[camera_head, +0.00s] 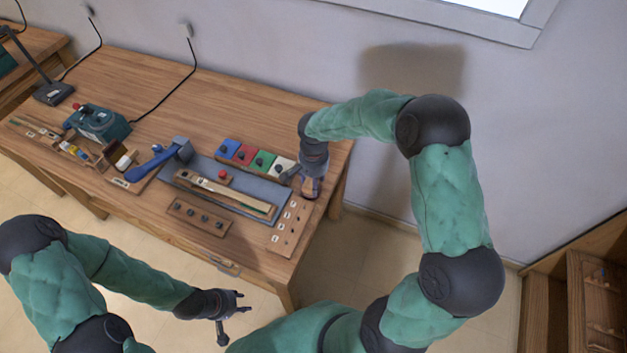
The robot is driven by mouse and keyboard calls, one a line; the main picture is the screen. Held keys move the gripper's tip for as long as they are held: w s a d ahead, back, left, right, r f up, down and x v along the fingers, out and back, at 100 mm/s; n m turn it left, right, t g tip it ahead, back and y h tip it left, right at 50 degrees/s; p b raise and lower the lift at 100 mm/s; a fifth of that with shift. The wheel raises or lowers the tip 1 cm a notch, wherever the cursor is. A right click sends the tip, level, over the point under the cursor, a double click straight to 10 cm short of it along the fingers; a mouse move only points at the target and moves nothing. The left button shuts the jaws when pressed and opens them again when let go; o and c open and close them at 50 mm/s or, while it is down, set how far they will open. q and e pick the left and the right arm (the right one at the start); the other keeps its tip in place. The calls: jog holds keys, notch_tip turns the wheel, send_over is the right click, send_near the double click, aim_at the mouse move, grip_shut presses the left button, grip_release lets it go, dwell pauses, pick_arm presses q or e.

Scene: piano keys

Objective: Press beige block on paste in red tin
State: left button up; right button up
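The beige block (281,164) with a dark knob is at the right end of a row of coloured blocks at the back of the table. A small red round thing (223,175) sits on the grey mat; I cannot tell whether it is the red tin, and no paste can be made out. My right gripper (309,188) points down over the table's right end, just right of the beige block; its fingers are too small and dark to read. My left gripper (241,301) is in front of the table, away from the objects, with its fingers apart and empty.
Blue (228,148), red (244,155) and green (262,162) blocks stand left of the beige one. A wooden instrument (228,193) lies on the grey mat (249,184). A blue-handled tool (153,164) and a teal machine (98,124) are further left. The table's back middle is clear.

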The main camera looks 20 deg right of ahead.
jog(key=shift+s+f+b, duration=0.1)
jog(key=shift+f+b, duration=0.3)
jog(key=shift+f, duration=0.05)
dwell(1.5)
jog(key=shift+r, duration=0.1)
jog(key=shift+r+p, duration=2.3)
jog(key=shift+r, duration=1.2)
jog(key=shift+f, duration=0.1)
jog(key=shift+a+f+n, duration=0.1)
jog(key=shift+a+n, duration=0.2)
jog(key=shift+n, duration=0.1)
jog(key=a+n, duration=0.1)
jog(key=n, duration=0.2)
jog(key=s+a+f+n, duration=0.1)
jog(key=a+n, duration=0.1)
jog(key=s+a+f+n, duration=0.1)
jog(key=a+n, duration=0.1)
jog(key=n, duration=0.1)
jog(key=shift+a+n, duration=0.1)
jog(key=shift+n, duration=0.2)
